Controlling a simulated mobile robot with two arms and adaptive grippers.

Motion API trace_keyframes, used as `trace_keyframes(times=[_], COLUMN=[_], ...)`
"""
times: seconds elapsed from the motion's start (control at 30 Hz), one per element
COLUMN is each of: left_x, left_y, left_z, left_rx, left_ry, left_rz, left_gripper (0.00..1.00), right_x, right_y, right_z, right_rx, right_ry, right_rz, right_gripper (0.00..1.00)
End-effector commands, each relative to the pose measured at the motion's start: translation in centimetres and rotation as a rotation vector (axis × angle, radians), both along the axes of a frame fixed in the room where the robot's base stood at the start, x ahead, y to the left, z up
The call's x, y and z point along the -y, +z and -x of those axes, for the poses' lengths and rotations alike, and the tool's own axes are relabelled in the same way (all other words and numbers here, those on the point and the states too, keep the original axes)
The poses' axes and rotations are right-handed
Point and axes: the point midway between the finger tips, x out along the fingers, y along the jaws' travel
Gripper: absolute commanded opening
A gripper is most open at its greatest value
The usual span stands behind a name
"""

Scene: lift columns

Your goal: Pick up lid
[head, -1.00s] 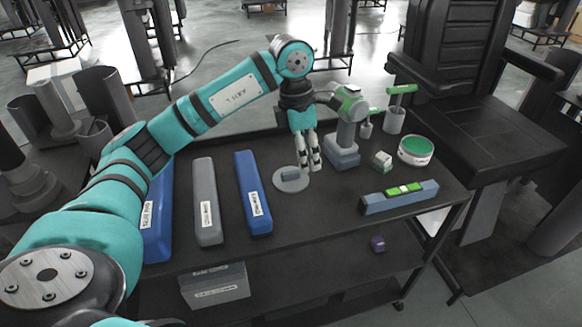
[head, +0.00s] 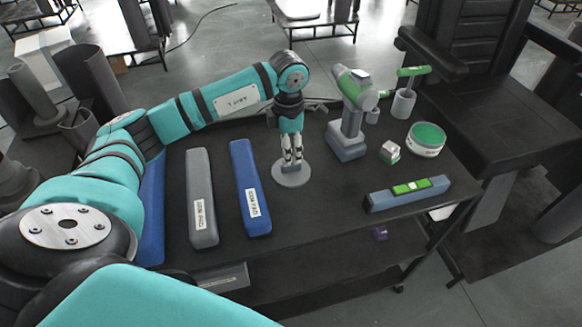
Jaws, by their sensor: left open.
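The lid (head: 290,178) is a flat grey disc with a small raised handle on top, lying on the dark table in the head view. My left gripper (head: 291,164) is directly above it, pointing down. Its fingers are open and reach down around or just beside the handle, which they largely hide. I cannot tell whether they touch it. My right gripper is not in view.
Grey (head: 202,200) and blue (head: 250,190) long pads lie left of the lid. A green and grey drill (head: 350,110) stands at the right, with a round green-topped tin (head: 426,138), a small box (head: 390,151), and a level (head: 408,192) nearby.

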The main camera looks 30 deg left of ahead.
Motion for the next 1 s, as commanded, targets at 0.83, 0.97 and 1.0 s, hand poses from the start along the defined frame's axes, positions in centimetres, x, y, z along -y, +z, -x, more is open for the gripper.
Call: trace_keyframes(times=[0.83, 0.97, 1.0], left_x=[0.2, 0.1, 0.1], left_y=[-5.9, -5.8, -5.8], left_z=[-0.8, -0.8, -0.8], left_rx=[0.002, 0.002, 0.002], left_ry=[-0.001, -0.001, -0.001], left_rz=[0.001, 0.001, 0.001], left_gripper=[0.37, 0.2, 0.14], right_x=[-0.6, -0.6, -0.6], right_y=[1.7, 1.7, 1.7], right_z=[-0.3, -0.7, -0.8], right_rx=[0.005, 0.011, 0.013], right_ry=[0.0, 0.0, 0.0], right_rz=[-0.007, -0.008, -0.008], right_gripper=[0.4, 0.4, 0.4])
